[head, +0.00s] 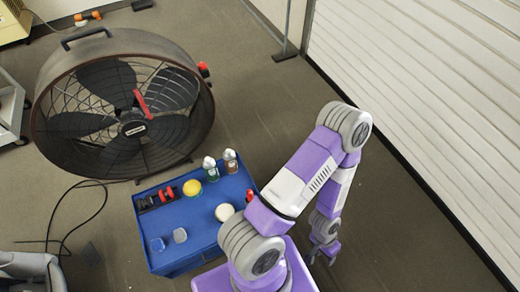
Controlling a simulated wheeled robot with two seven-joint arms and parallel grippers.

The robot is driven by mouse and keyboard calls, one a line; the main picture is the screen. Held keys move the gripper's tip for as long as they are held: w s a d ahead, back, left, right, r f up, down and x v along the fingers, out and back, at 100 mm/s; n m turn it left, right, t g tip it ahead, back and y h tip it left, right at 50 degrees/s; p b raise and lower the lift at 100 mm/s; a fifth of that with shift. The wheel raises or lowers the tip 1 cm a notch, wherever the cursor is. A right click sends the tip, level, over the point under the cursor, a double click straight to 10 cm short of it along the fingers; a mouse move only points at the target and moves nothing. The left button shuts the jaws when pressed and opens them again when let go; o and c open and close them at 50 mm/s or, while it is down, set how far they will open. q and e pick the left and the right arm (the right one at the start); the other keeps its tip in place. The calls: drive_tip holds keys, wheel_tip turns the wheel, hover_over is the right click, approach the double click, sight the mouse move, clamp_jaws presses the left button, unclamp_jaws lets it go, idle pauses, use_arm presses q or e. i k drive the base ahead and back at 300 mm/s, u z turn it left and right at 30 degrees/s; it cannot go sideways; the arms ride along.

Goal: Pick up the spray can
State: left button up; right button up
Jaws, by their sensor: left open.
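A blue cart (205,205) stands left of centre, with small items on its top. Two small bottles with pale tops stand at its back edge, a green one (212,173) and a brown one (231,166). A red item (250,195) at the cart's right edge is partly hidden by my arm. I cannot tell which of these is the spray can. My left gripper (322,258) is open, low over the floor to the right of the cart and apart from it. Its fingers are small in view and nothing shows between them. My right gripper is not in view.
A large black drum fan (125,100) stands behind the cart. A yellow round item (192,187), a white round one (224,212) and red-black tools (165,194) share the cart top. A white slatted shutter (430,90) closes the right side. A cable (62,232) lies on the left floor.

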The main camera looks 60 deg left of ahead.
sight(230, 160)
drive_tip(key=i, duration=1.05)
drive_tip(key=u, duration=3)
drive_tip(key=i, duration=0.5)
drive_tip(key=u, duration=0.1)
